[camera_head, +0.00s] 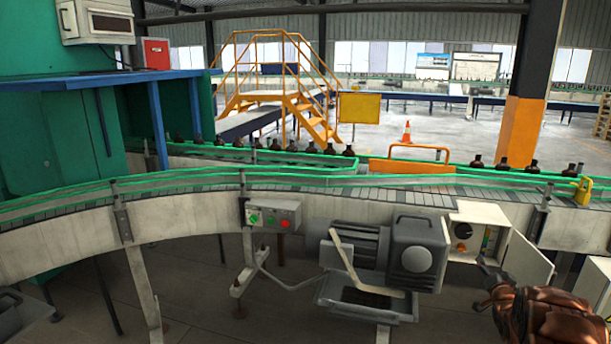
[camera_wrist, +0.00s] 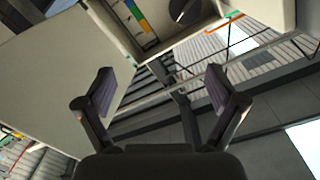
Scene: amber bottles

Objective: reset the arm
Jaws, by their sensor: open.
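My gripper (camera_wrist: 160,92) is open and empty in the wrist view, with its two fingers spread apart. In the head view my gripper (camera_head: 484,268) shows at the lower right, at the end of my brown arm, in front of the open control box (camera_head: 462,215). The box's pale door (camera_head: 528,270) hangs open to the right, near the gripper. In the wrist view the door (camera_wrist: 60,75) fills the left side, and the box interior shows a coloured strip and a dark round part at the top. I cannot tell whether any finger touches the door.
A curved conveyor (camera_head: 300,200) with green rails crosses the view, with dark bottles (camera_head: 330,149) behind it. A grey motor (camera_head: 375,255) and a button box (camera_head: 273,213) sit below it. An orange barrier (camera_head: 412,165) stands behind the belt. Open floor (camera_head: 270,310) lies under the conveyor.

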